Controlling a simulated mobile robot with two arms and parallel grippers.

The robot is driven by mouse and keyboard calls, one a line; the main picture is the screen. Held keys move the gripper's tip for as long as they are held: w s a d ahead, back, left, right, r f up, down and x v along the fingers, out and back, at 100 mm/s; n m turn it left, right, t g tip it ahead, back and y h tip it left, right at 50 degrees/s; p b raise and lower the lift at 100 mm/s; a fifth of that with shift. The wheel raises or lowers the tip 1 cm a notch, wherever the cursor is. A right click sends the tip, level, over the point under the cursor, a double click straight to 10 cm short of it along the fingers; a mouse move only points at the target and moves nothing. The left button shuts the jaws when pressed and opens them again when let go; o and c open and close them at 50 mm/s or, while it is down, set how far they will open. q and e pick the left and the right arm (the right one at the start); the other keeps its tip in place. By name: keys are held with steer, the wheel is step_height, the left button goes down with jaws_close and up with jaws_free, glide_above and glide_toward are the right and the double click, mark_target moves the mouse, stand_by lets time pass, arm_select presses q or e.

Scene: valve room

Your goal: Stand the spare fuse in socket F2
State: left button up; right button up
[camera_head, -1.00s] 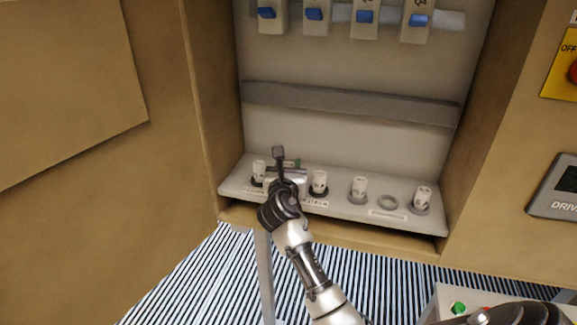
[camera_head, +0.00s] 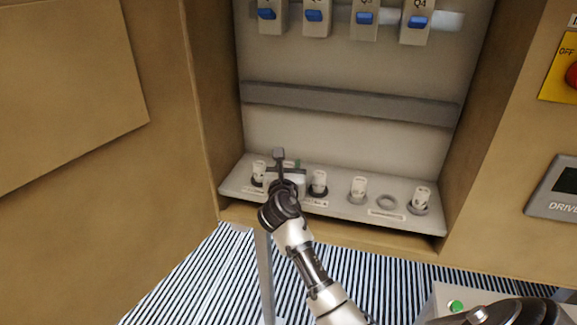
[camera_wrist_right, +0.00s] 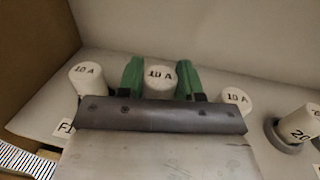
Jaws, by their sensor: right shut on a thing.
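My right gripper (camera_wrist_right: 160,82) has green fingers and is shut on a white fuse (camera_wrist_right: 160,75) marked 10 A. In the head view the right gripper (camera_head: 285,168) is over the fuse shelf, between the leftmost fuse (camera_head: 259,169) and another fuse (camera_head: 318,181); my own wrist hides the held fuse there. In the wrist view the held fuse stands in a row between two other 10 A fuses, the left one (camera_wrist_right: 88,78) beside a partly hidden label starting with F. The socket under the held fuse is hidden, so I cannot tell whether it is seated. My left gripper is not in view.
Blue-switched breakers (camera_head: 365,18) hang above a grey rail (camera_head: 350,105). Cabinet side walls bound the recess.

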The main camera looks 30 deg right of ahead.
steer(key=shift+f, duration=0.55)
stand_by(0.5)
steer(key=o, duration=0.7)
steer(key=shift+c, duration=0.2)
steer(key=shift+s+a, duration=0.35)
steer(key=shift+s, duration=0.05)
steer(key=shift+p+v, duration=1.05)
steer(key=shift+v, duration=1)
steer(key=shift+p+v, duration=0.9)
steer(key=shift+v, duration=2.1)
